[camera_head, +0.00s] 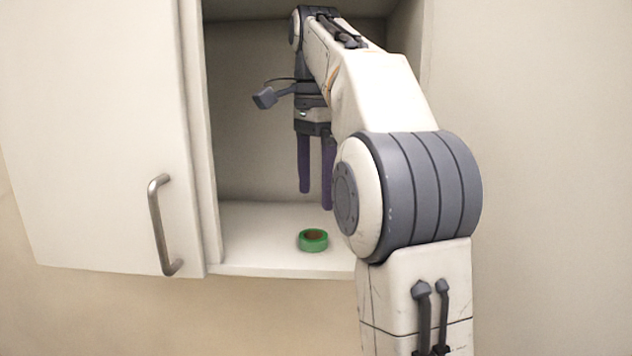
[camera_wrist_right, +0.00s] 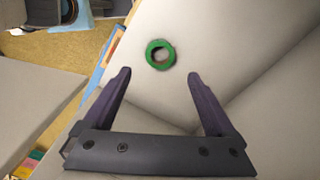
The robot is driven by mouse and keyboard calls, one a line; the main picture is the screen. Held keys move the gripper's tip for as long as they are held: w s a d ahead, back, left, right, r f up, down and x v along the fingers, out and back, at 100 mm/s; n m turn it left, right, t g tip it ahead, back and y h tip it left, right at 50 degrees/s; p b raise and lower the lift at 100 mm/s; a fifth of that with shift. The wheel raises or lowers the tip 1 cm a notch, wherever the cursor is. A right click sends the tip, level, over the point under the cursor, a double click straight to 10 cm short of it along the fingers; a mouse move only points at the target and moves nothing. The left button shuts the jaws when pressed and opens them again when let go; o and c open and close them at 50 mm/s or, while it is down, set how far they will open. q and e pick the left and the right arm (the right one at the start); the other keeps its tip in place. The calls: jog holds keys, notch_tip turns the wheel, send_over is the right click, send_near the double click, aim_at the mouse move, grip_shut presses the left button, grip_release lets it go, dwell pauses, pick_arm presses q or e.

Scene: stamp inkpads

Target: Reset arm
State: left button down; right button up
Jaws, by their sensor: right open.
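My right gripper (camera_head: 316,200) hangs inside the open cabinet with its two purple fingers pointing down. In the right wrist view the fingers (camera_wrist_right: 158,75) are apart with nothing between them. A green ring-shaped thing (camera_head: 313,240) lies on the cabinet's bottom shelf, below the gripper and nearer the front edge. It also shows in the right wrist view (camera_wrist_right: 160,55), beyond the fingertips and not touching them. My left gripper is in neither view.
The white cabinet door (camera_head: 100,130) with a metal handle (camera_head: 160,225) stands open at the left. The cabinet's shelf (camera_head: 245,230) is bare around the green ring. A plain wall (camera_head: 550,150) is at the right. Several blurred items show low down in the wrist view.

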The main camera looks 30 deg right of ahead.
jog(key=shift+f+b, duration=0.3)
jog(key=shift+f, duration=0.4)
notch_tip(320, 180, down, 6)
jog(key=shift+f+b, duration=0.25)
jog(key=shift+b, duration=0.15)
jog(key=shift+a+r, duration=0.1)
jog(key=shift+r, duration=0.2)
jog(key=shift+a+r, duration=0.1)
jog(key=shift+r, duration=1.9)
jog(key=shift+s+f, duration=0.1)
